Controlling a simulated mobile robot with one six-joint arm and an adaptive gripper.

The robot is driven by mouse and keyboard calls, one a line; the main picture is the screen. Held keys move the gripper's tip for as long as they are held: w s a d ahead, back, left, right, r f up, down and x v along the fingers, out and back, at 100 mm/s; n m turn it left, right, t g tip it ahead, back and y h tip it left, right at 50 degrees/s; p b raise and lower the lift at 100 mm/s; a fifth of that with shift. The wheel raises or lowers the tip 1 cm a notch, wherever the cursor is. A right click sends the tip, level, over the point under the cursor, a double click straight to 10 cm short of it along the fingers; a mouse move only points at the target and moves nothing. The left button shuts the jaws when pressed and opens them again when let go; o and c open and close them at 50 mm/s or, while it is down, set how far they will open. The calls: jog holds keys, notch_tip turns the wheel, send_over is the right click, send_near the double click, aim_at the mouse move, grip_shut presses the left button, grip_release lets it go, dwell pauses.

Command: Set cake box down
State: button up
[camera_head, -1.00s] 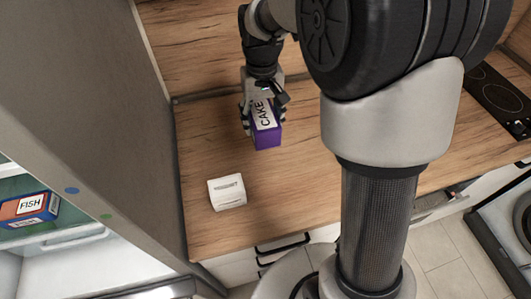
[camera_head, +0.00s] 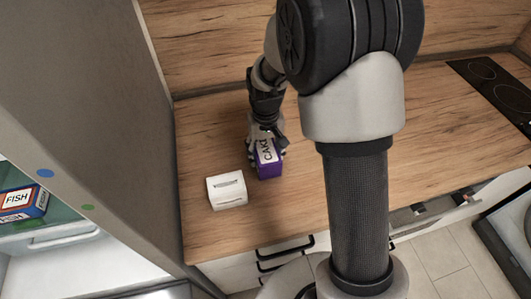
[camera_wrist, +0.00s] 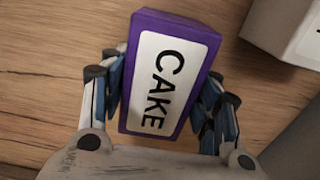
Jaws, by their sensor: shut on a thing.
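The purple cake box (camera_head: 268,168) with a white CAKE label is over the wooden counter (camera_head: 330,190), just right of a white box. In the wrist view the cake box (camera_wrist: 165,75) fills the middle, with the label facing the camera. My gripper (camera_head: 266,148) is shut on it, with one finger on each side, and it also shows in the wrist view (camera_wrist: 160,95). The gripper hides part of the box in the head view. I cannot tell whether the box's underside touches the counter.
A white box (camera_head: 227,189) stands close to the left of the cake box; its corner shows in the wrist view (camera_wrist: 290,28). A tall grey panel (camera_head: 110,110) bounds the left side. A cooktop (camera_head: 500,92) is at the far right. The counter's front edge is nearby.

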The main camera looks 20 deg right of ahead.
jog(key=shift+r, duration=0.1)
jog(key=o, duration=1.4)
